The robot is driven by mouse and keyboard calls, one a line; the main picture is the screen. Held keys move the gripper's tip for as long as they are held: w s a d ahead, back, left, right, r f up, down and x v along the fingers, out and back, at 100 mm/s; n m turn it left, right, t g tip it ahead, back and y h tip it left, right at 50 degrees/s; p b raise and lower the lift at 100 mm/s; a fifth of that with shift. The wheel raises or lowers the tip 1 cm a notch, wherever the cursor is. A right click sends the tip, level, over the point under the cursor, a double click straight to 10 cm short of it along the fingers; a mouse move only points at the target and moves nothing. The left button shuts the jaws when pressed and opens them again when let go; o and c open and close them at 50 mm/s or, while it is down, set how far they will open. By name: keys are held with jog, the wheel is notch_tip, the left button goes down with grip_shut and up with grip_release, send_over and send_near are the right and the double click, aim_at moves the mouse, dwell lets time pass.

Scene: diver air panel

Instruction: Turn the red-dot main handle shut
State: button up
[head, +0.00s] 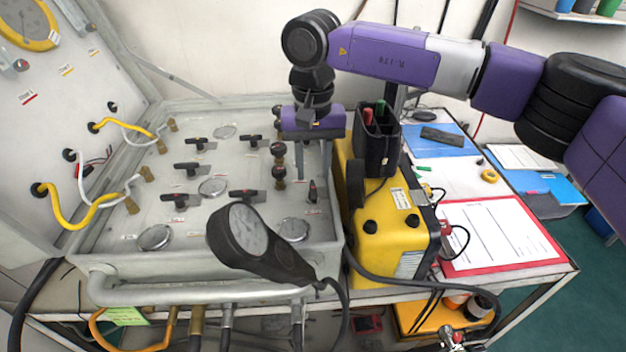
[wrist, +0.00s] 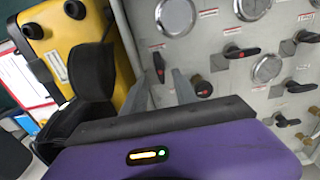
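A short black handle with a small reddish mark (head: 312,190) stands out at the right side of the grey panel, and I take it for the red-dot main handle. In the wrist view, the handle (wrist: 159,66) points roughly up and down the picture, beyond and between my fingertips. My gripper (head: 314,168) is above the panel's right side, with its grey fingers pointing down. In the wrist view, my gripper (wrist: 163,88) has its two fingers apart with nothing between them. The fingers appear clear of the handle; the exact gap cannot be told.
Round red-marked knobs (head: 280,171) stand just left of the fingers. Several black levers (head: 248,196) and gauges fill the panel (head: 105,222). A yellow case (head: 385,245) with a black holder (head: 377,145) stands close on the right. A large hand gauge (head: 242,232) lies at the front.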

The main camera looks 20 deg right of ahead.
aim_at(313, 188)
jog(key=shift+f+p, duration=0.3)
jog(key=shift+f, duration=1.75)
grip_shut()
